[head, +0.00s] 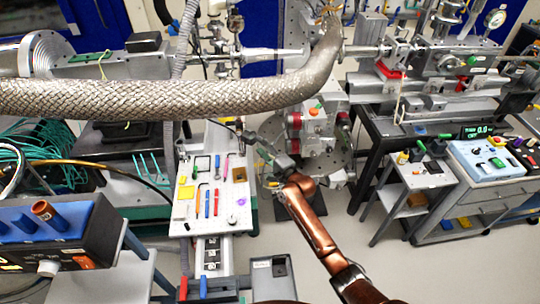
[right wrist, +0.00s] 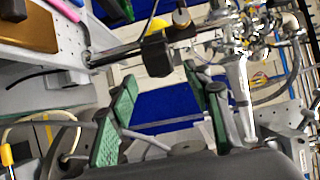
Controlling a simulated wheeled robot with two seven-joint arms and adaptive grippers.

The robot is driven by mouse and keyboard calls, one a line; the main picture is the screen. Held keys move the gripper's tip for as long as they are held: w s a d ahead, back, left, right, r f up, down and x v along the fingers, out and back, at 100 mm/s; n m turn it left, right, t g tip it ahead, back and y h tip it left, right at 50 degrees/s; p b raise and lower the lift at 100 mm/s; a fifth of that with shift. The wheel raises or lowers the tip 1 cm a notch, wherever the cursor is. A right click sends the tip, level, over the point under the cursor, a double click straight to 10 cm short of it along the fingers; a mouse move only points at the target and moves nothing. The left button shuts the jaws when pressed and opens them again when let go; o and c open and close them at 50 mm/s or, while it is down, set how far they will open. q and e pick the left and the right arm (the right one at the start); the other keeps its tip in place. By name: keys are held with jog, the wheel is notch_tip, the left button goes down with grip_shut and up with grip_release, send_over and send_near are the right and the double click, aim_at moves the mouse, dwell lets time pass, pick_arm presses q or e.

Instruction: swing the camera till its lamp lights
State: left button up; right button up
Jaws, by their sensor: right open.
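My right gripper (head: 264,148) reaches in over the pegboard bench's right edge, in front of the round metal chamber. In the right wrist view its two green-padded fingers (right wrist: 158,84) stand wide apart with nothing between the pads. A small black box on a dark rod (right wrist: 157,60), which looks like the camera, sits just beyond the fingertips, apart from them as far as I can tell. A dark knob (right wrist: 182,18) stands above the rod. I cannot make out a lit lamp. In the head view the camera is too small to tell. My left gripper is not in view.
A thick braided hose (head: 180,98) crosses the head view. The pegboard bench (head: 180,222) holds several small tools left of my right gripper. The metal chamber (head: 318,118) stands close behind it. A control console (head: 490,160) is at the right. Floor shows between chamber and right-hand carts.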

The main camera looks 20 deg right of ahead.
jog(key=v, duration=0.7)
jog(key=shift+s, duration=0.25)
jog(key=shift+d, duration=0.15)
